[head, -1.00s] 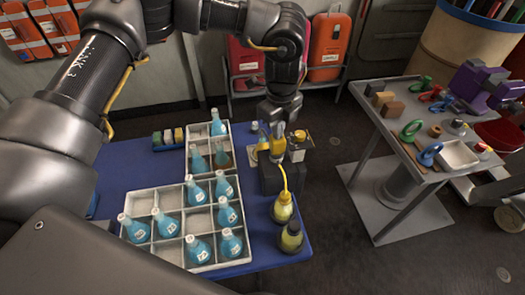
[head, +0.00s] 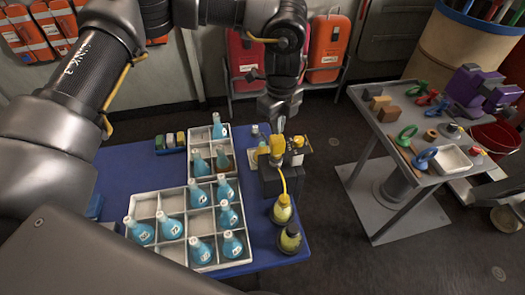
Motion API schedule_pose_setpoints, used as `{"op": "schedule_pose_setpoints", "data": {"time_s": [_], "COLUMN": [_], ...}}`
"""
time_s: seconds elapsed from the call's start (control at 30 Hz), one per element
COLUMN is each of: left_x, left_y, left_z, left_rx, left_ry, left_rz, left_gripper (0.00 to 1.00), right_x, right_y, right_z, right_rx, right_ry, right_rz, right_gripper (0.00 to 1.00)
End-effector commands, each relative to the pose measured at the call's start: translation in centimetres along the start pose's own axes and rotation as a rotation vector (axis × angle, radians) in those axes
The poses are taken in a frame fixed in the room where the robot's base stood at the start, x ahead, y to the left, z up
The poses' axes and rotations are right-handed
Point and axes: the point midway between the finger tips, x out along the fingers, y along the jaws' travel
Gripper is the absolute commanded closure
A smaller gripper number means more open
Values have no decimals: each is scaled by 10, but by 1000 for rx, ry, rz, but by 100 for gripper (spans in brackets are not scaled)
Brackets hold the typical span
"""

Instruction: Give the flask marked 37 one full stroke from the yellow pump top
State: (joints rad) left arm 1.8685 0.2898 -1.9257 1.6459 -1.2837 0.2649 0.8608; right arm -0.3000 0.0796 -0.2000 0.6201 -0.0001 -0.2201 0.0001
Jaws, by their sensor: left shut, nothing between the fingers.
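The yellow pump top (head: 277,147) sits on a dark block at the right side of the blue table. A yellow tube runs from it down towards a yellow flask (head: 282,210). My left gripper (head: 279,123) is shut and empty just above the pump top, pointing down; I cannot tell whether it touches it. Several blue flasks with pale caps, one of them a front flask (head: 232,244), stand in the white divided tray (head: 144,207). Their labels are too small to read, so I cannot tell which is marked 37. My right gripper is not in view.
A grey side table (head: 385,115) with tools stands to the right, across a floor gap.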

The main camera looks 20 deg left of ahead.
Motion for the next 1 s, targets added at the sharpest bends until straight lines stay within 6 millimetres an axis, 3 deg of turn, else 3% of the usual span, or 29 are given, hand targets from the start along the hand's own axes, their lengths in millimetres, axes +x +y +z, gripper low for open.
{"op": "schedule_pose_setpoints", "data": {"time_s": [0.7, 1.0], "left_x": [-56, -60], "left_y": [0, 0], "left_z": [0, 0], "left_rx": [0, 1], "left_ry": [0, 0], "left_rz": [-1, -1], "left_gripper": [100, 100], "right_x": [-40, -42], "right_y": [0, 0], "right_z": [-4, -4], "right_rx": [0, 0], "right_ry": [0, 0], "right_rz": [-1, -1], "right_gripper": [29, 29]}}
